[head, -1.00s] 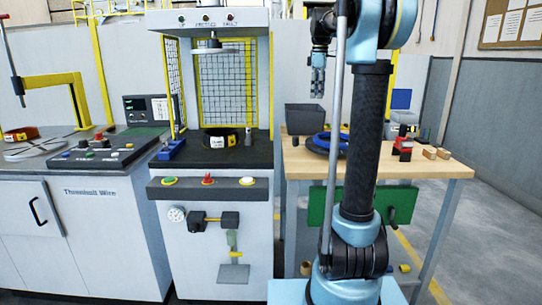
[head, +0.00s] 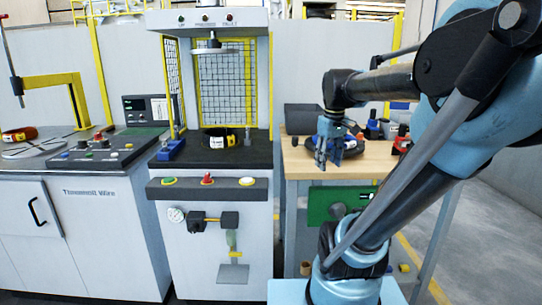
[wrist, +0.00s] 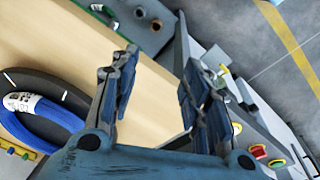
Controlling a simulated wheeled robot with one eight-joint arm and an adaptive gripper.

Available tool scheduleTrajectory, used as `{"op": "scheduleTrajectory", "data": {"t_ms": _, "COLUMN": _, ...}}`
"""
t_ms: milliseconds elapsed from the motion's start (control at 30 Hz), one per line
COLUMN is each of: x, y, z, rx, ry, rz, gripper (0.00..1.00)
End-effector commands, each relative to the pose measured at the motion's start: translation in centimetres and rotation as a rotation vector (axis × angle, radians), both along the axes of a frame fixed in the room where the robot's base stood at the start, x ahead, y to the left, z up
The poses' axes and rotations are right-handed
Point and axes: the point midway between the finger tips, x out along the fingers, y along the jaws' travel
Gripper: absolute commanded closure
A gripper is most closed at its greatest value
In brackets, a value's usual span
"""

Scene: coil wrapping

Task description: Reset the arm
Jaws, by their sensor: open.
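My gripper (head: 327,153) is open and empty in the head view, pointing down in front of the wooden workbench's left part. In the wrist view the two blue-grey fingers of my gripper (wrist: 158,90) stand apart with only bench top and edge seen between them. My arm reaches across from the right and hides much of the bench. A blue coil (wrist: 45,128) with a white label lies beside the gripper in the wrist view; in the head view it is mostly hidden behind the gripper.
The wooden bench (head: 300,167) carries a grey bin (head: 302,117) and small parts at the right. A control console (head: 95,150) stands further left.

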Motion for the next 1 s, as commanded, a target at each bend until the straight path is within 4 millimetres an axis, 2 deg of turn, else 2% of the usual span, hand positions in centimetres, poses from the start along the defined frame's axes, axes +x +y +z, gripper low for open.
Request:
{"op": "scheduleTrajectory", "data": {"t_ms": 33, "x": -1.6, "y": 0.0, "z": -1.7, "rx": 0.005, "ry": -0.005, "rz": -0.037, "gripper": 0.57}}
{"op": "scheduleTrajectory", "data": {"t_ms": 300, "x": -8.1, "y": 0.0, "z": -9.8, "rx": 0.042, "ry": -0.03, "rz": -0.252, "gripper": 0.57}}
{"op": "scheduleTrajectory", "data": {"t_ms": 500, "x": -11.3, "y": 0.0, "z": -14.6, "rx": 0.063, "ry": -0.042, "rz": -0.37, "gripper": 0.57}}
{"op": "scheduleTrajectory", "data": {"t_ms": 667, "x": -12.3, "y": 0.0, "z": -16.2, "rx": 0.071, "ry": -0.046, "rz": -0.411, "gripper": 0.57}}
{"op": "scheduleTrajectory", "data": {"t_ms": 1000, "x": -12.4, "y": 0.0, "z": -16.3, "rx": 0.072, "ry": -0.047, "rz": -0.416, "gripper": 0.57}}
